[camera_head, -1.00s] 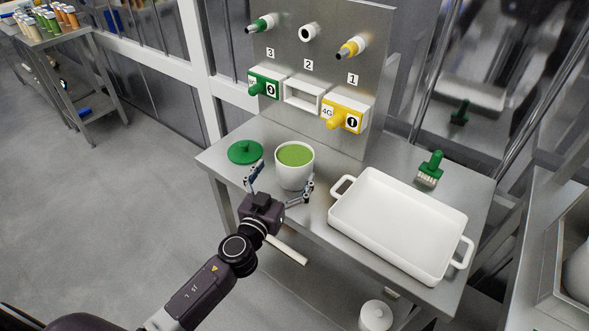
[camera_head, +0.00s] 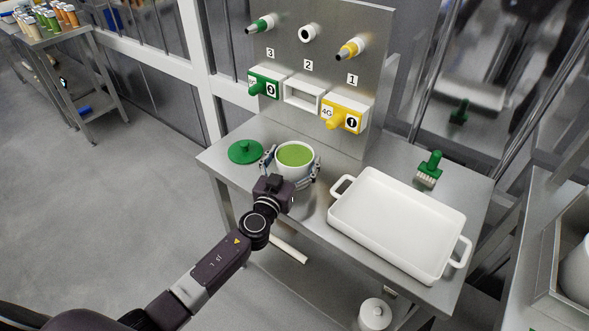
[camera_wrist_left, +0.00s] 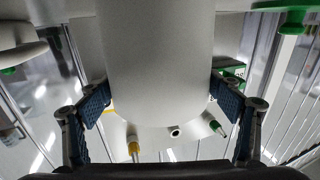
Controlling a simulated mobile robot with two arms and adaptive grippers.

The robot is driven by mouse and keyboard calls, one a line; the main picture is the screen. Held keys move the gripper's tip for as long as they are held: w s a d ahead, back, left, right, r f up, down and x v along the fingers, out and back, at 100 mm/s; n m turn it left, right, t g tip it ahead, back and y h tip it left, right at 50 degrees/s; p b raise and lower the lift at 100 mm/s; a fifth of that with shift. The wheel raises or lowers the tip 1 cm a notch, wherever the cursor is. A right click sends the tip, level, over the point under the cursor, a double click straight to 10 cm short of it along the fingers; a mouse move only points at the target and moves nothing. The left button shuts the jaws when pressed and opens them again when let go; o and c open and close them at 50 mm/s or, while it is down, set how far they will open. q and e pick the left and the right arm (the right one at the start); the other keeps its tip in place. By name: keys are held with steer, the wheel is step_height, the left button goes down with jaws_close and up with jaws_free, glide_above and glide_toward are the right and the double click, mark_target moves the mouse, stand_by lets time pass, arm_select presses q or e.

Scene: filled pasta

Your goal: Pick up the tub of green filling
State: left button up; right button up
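The tub of green filling (camera_head: 294,172) is a white round tub, open on top with green filling showing. It stands upright on the steel table. My left gripper (camera_head: 293,160) has one finger on each side of the tub, below its rim. In the left wrist view the white tub wall (camera_wrist_left: 158,60) fills the middle, between the blue finger pads of the gripper (camera_wrist_left: 160,90). The fingers are spread wide and very close to the wall; I cannot make out whether they touch it. My right gripper is not in view.
A green lid (camera_head: 245,152) lies left of the tub. A white two-handled tray (camera_head: 345,215) is close on the right, with a green brush (camera_head: 430,168) behind it. A steel panel (camera_head: 375,75) with nozzles and green and yellow holders rises behind the tub.

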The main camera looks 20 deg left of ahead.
arm_select(q)
steer(key=c, duration=1.5)
steer(key=shift+w+r, duration=0.1)
steer(key=shift+r, duration=0.05)
steer(key=shift+c, duration=0.4)
steer(key=shift+r, duration=0.1)
